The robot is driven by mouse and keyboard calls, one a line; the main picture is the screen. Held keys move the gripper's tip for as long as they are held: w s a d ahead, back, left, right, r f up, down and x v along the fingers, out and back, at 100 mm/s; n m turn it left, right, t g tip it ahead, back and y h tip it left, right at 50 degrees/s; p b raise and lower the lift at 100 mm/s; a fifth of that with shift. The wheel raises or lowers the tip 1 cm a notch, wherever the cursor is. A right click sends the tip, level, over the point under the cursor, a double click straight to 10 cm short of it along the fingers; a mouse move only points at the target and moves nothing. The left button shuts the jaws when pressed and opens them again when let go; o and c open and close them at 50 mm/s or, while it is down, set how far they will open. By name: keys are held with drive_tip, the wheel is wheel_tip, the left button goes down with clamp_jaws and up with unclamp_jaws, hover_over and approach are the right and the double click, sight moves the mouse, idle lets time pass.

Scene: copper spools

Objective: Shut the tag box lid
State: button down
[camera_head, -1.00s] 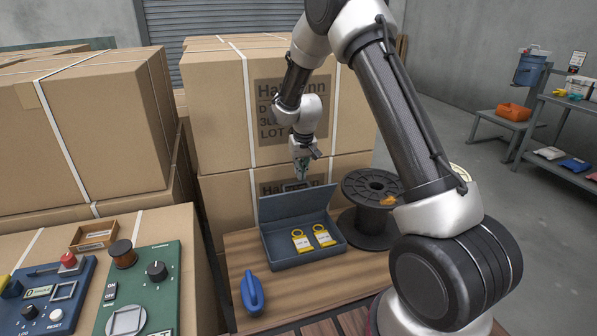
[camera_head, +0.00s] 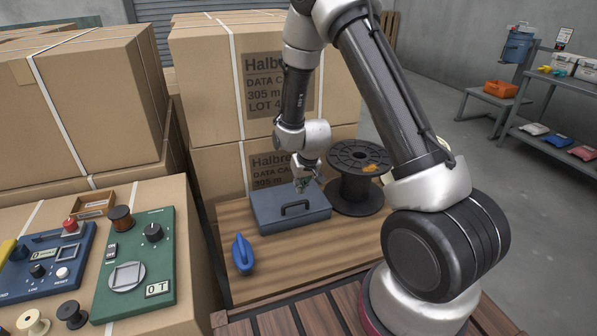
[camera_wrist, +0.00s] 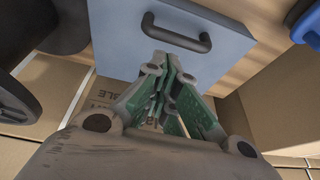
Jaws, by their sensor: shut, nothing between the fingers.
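The tag box (camera_head: 290,216) is a blue-grey case on the wooden table. Its lid (camera_head: 282,204) lies down flat over the box, with a dark handle (camera_head: 295,208) on top. The tags inside are hidden. My gripper (camera_head: 303,184) is shut and empty at the lid's back right part, by the hinge side. In the wrist view the lid (camera_wrist: 120,35) and its handle (camera_wrist: 176,38) lie beyond my gripper (camera_wrist: 162,62). I cannot tell whether the fingertips touch the lid.
A black spool (camera_head: 355,190) stands close to the right of the box. A blue clamp-like object (camera_head: 243,254) lies at the front left. Stacked cartons (camera_head: 205,120) rise behind. The wooden table (camera_head: 310,265) is clear in front of the box.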

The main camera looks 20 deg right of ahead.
sight(305, 214)
drive_tip(key=shift+s+d+f+t+h, duration=0.15)
drive_tip(key=shift+s+d+f+t, duration=0.1)
drive_tip(key=shift+s+f, duration=0.3)
drive_tip(key=shift+s+d+f+t+h, duration=0.15)
drive_tip(key=shift+s+d+f+t, duration=0.2)
drive_tip(key=shift+f, duration=0.3)
drive_tip(key=shift+s+a+f, duration=0.1)
drive_tip(key=shift+s+f, duration=0.2)
drive_tip(key=shift+f, duration=0.3)
drive_tip(key=shift+s+a+f, duration=0.1)
drive_tip(key=shift+s+f, duration=0.15)
drive_tip(key=shift+f, duration=0.35)
